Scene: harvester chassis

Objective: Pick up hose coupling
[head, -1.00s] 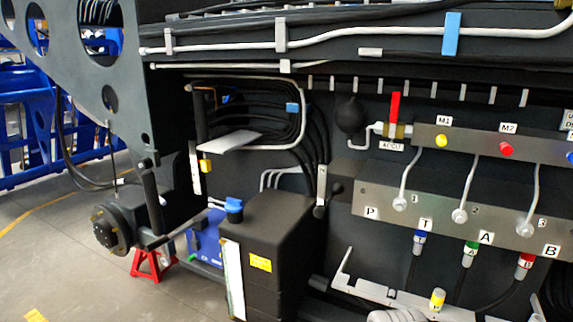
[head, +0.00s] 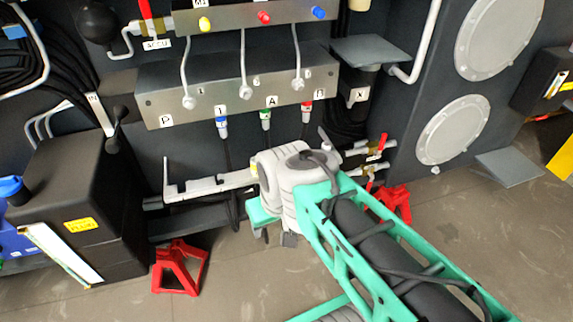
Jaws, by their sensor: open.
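Several hose couplings hang below the grey manifold block (head: 240,91). The blue coupling (head: 222,127) is under a T label, the green one (head: 265,120) under an A label, and the red one (head: 306,112) at the right. Dark hoses run down from them. A yellow part (head: 254,172) shows at the right end of the pale bracket rail (head: 205,187), mostly hidden by my arm's grey wrist. My gripper (head: 276,236) shows only in part below the wrist, low in front of the rail. Its jaws are open and apart from the three hanging couplings.
A black box (head: 75,195) with a blue cap stands at the left. Red stands (head: 180,267) are on the floor. Red-handled valves (head: 378,150) stick out right of my wrist. A grey shelf (head: 372,50) juts out above. The floor in front is open.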

